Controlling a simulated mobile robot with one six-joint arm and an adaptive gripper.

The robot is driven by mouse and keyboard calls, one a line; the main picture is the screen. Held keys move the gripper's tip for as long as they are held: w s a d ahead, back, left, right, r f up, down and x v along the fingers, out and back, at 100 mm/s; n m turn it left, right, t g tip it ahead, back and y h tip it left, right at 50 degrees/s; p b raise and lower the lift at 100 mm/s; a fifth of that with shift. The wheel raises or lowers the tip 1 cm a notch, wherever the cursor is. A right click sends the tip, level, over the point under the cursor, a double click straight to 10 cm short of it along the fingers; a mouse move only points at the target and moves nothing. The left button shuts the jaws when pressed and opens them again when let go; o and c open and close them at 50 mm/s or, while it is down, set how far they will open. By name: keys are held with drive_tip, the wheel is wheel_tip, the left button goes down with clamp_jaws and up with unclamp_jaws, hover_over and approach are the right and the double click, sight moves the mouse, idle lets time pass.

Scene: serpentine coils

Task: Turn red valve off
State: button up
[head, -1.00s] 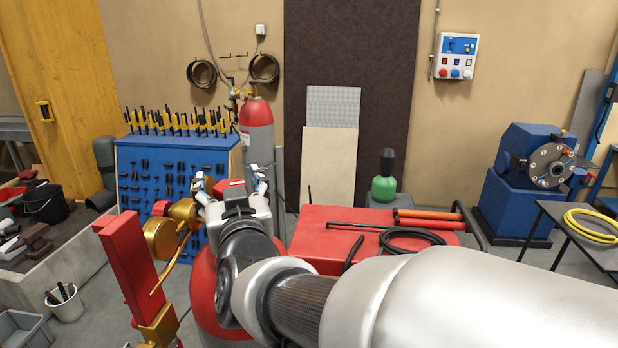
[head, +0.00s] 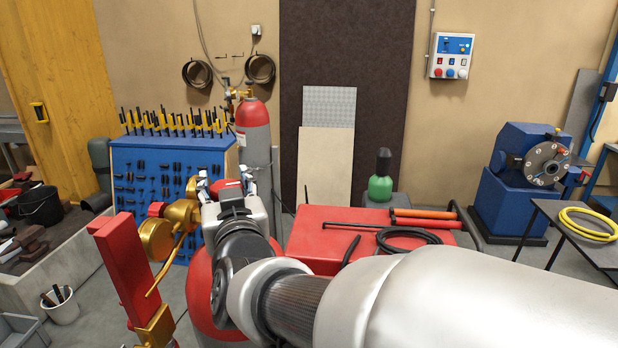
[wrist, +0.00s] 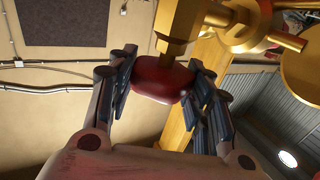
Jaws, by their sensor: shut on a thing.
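The red valve (wrist: 163,82) is a rounded red knob on a brass stem in the wrist view. My gripper (wrist: 160,85) is shut on it, with one dark-padded finger on each side of the knob. In the head view my gripper (head: 226,184) is left of centre, its fingertips pointing away from me. A red patch shows between the fingers there, but my gripper hides most of what it holds. Brass fittings (wrist: 245,30) join the stem at the upper right of the wrist view.
A brass regulator (head: 160,238) and a red post (head: 128,265) stand close left of my gripper. A red-topped gas cylinder (head: 252,125) and a blue tool rack (head: 160,175) are behind. A red cart (head: 320,235) with black hose lies to the right.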

sight(226, 185)
drive_tip(key=shift+p, duration=0.3)
drive_tip(key=m+t+h+p, duration=0.1)
drive_tip(key=m+h+p, duration=0.1)
drive_tip(key=h+p, duration=0.1)
drive_tip(key=shift+a+r+h, duration=0.1)
drive_tip(key=shift+r+h, duration=0.05)
drive_tip(key=shift+h, duration=0.15)
drive_tip(key=m+h+p, duration=0.3)
drive_tip(key=h, duration=0.1)
drive_tip(key=shift+h, duration=0.3)
drive_tip(key=shift+m, duration=0.3)
drive_tip(key=o, duration=1.1)
wheel_tip(226, 185, up, 10)
drive_tip(key=shift+f, duration=0.1)
